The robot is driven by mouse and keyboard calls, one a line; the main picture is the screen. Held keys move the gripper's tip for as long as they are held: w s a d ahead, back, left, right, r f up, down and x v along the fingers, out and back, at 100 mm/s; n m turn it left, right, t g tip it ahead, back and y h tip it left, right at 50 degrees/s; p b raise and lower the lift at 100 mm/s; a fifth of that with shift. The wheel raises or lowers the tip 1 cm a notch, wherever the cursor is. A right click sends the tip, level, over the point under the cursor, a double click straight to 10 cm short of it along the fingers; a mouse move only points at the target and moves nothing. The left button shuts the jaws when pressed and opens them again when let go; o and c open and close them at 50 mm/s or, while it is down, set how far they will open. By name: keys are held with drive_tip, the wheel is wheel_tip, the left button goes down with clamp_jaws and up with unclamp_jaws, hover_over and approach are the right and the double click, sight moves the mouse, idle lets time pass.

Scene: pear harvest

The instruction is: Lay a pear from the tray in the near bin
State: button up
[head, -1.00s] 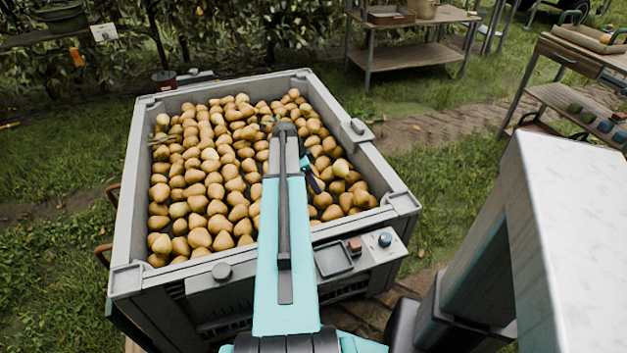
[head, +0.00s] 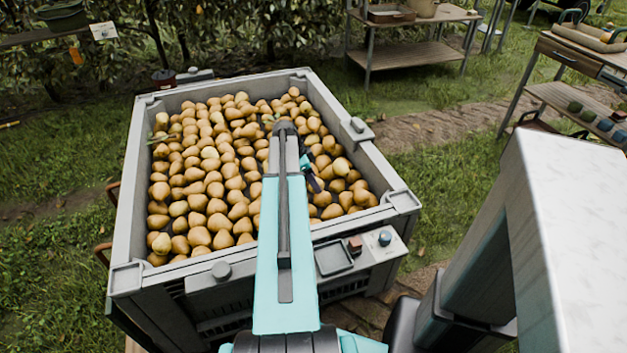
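The near bin (head: 136,190) is a large grey crate filled with many yellow-brown pears (head: 213,165). A small square dark tray (head: 334,258) sits on the ledge at the bin's front right, and no pear shows on it. My arm reaches from the bottom of the view over the bin's front wall and hides some of the pears. A small teal and dark part at my arm's far end, perhaps my gripper (head: 312,180), shows over the pears at the right. Its fingers are not clear, and I cannot tell whether it holds anything.
A ledge with a round blue-topped knob (head: 385,239) and a small reddish block (head: 355,244) is at the bin's front right. A wooden table (head: 415,50) stands at the back, a workbench (head: 585,60) at the far right. Grass lies around the bin.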

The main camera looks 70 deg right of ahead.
drive_tip(key=shift+f+b, duration=1.3)
drive_tip(key=shift+f, duration=1.15)
idle(2.6)
drive_tip(key=o, duration=1.2)
drive_tip(key=v, duration=1.4)
drive_tip(key=shift+s+p, duration=0.1)
drive_tip(key=shift+p, duration=0.2)
